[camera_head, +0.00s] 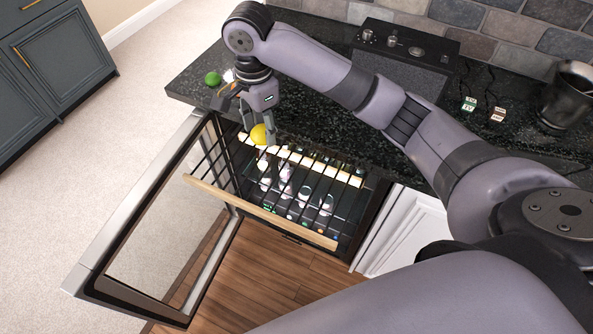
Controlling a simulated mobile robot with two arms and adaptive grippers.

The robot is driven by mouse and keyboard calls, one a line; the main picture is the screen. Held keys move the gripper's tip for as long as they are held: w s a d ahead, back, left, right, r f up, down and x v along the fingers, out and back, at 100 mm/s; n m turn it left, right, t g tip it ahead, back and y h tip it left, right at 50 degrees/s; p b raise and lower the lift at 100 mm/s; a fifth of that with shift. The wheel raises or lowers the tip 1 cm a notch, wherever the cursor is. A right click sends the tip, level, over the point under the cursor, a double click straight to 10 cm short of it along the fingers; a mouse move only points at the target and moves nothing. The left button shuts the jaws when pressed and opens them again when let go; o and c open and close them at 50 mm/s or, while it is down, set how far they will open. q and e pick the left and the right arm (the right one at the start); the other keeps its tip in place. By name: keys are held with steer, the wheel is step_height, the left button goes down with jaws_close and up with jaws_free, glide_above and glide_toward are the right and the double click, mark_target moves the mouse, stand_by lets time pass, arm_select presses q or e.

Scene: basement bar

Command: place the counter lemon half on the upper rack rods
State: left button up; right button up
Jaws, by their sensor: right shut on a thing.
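My right gripper (258,122) reaches over the counter from the right and points down at the counter's front edge. It is shut on the yellow lemon half (260,134), partly covered by the fingers. The lemon half is at the upper opening of the open under-counter cooler, over or close to the upper rack rods (313,169). I cannot tell whether it touches the rods. Several bottles show below the rods. My left gripper is not in view.
The cooler's glass door (158,225) stands open to the left. A green lime (212,79) lies on the dark counter (320,130). A dark speaker-like box (405,60), small cards (469,104) and a black vessel (570,98) stand further back.

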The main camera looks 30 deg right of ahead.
step_height(320, 180, down, 8)
glide_above(271, 185)
step_height(271, 185, down, 8)
steer(key=shift+f, duration=0.25)
step_height(271, 185, down, 4)
steer(key=shift+r, duration=0.1)
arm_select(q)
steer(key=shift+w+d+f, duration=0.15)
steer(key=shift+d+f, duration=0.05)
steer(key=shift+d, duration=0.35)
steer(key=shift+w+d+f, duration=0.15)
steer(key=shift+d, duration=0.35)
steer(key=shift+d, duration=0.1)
arm_select(e)
steer(key=o, duration=1.1)
steer(key=shift+f, duration=0.2)
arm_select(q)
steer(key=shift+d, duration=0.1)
arm_select(e)
steer(key=shift+r, duration=0.1)
arm_select(q)
steer(key=shift+b, duration=0.3)
arm_select(e)
step_height(271, 185, up, 12)
steer(key=shift+r, duration=0.1)
